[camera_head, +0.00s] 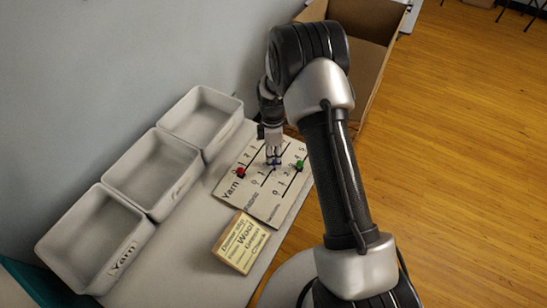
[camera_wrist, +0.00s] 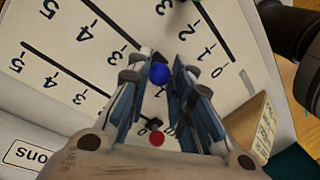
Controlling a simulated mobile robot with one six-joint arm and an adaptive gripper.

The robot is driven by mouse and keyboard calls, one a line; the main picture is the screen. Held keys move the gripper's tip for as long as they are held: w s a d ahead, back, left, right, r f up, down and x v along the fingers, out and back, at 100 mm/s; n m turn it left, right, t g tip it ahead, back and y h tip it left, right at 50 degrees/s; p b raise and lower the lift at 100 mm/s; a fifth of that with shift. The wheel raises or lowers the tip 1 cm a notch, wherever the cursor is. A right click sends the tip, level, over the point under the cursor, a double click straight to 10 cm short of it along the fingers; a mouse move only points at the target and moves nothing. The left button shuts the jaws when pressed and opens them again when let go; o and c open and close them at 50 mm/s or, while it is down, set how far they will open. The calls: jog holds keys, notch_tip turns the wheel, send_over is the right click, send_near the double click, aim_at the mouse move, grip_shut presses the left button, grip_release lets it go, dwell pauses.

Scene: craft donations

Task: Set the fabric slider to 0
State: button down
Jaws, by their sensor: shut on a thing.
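A pale board (camera_head: 224,200) lies on the table and carries three numbered slider tracks. A blue knob (camera_wrist: 160,73) sits on the middle track, labelled Fabric, partway along it. The exact number under it is hidden by my fingers. My gripper (camera_head: 273,158) points down over the board and is shut on the blue knob, which also shows in the head view (camera_head: 274,163). A red knob (camera_head: 241,172) is near the low end of the Yarn track. It also shows in the wrist view (camera_wrist: 156,138). A green knob (camera_head: 299,165) is on the third track.
Three grey bins stand along the wall; the nearest bin (camera_head: 72,246) is labelled Yarn. A printed wooden block (camera_head: 240,243) stands just in front of the board. An open cardboard box (camera_head: 370,62) is behind my arm. Wooden floor is clear on the right.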

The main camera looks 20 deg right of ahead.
dwell(0.4)
jog(key=s+a, duration=0.2)
jog(key=s+a+p, duration=0.1)
jog(key=s+a, duration=0.2)
jog(key=shift+s+a+r, duration=0.1)
jog(key=shift+s+a, duration=0.1)
jog(key=shift+a, duration=0.05)
jog(key=shift+s+a, duration=0.2)
jog(key=shift+s, duration=0.1)
jog(key=c, duration=1.5)
grip_release()
jog(key=shift+s+a, duration=0.1)
jog(key=shift+o, duration=0.3)
jog(key=shift+r, duration=0.1)
notch_tip(320, 180, up, 12)
jog(key=w, duration=0.2)
jog(key=shift+w+d+f, duration=0.2)
jog(key=shift+d+f, duration=0.05)
jog(key=shift+d, duration=0.05)
